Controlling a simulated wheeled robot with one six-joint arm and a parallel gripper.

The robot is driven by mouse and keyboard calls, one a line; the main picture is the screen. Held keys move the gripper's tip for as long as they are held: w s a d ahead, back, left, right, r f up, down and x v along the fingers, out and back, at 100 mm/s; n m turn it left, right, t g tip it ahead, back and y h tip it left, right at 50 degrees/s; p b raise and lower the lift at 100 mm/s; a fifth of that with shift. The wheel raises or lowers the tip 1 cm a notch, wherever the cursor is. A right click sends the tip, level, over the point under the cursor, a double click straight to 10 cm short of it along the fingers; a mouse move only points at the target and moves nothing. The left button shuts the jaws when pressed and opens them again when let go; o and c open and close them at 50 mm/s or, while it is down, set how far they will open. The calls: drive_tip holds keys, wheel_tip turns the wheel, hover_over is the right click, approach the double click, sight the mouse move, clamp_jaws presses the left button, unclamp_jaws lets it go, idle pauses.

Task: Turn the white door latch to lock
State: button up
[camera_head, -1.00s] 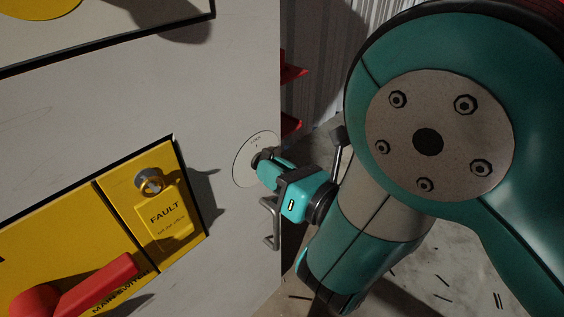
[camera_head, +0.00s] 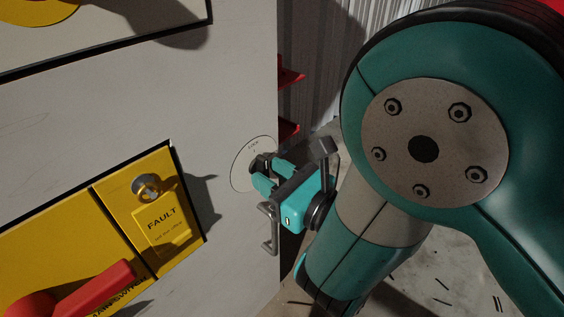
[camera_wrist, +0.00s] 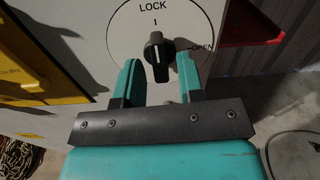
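The latch on the cabinet door is a black knob (camera_wrist: 158,55) on a round white plate (camera_wrist: 122,35), marked LOCK at the top and OPEN at the right. In the wrist view the knob stands nearly upright, its white line toward the mark under LOCK. My gripper (camera_wrist: 159,72) is open, with one teal finger on each side of the knob and a visible gap at both sides. The head view shows the gripper (camera_head: 272,176) in front of the plate (camera_head: 241,177), and its fingers partly hide the knob (camera_head: 259,162).
A bent metal handle (camera_head: 269,230) sits on the door just below the gripper. A yellow FAULT panel (camera_head: 165,225) with a red switch lever (camera_head: 95,288) is at the left. Red brackets (camera_head: 290,78) stick out behind the cabinet edge. Scraps lie on the floor.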

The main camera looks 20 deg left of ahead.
drive_tip(key=shift+o, duration=0.5)
drive_tip(key=shift+s+d+f+b, duration=0.2)
drive_tip(key=shift+d+b, duration=0.25)
drive_tip(key=shift+b, duration=0.7)
drive_tip(key=shift+s+d+b, duration=0.25)
drive_tip(key=shift+d+b, duration=0.3)
drive_tip(key=shift+b, duration=0.3)
drive_tip(key=b+v, duration=0.4)
drive_tip(key=shift+s+d+r, duration=0.1)
drive_tip(key=shift+d+r, duration=0.2)
drive_tip(key=shift+d, duration=0.05)
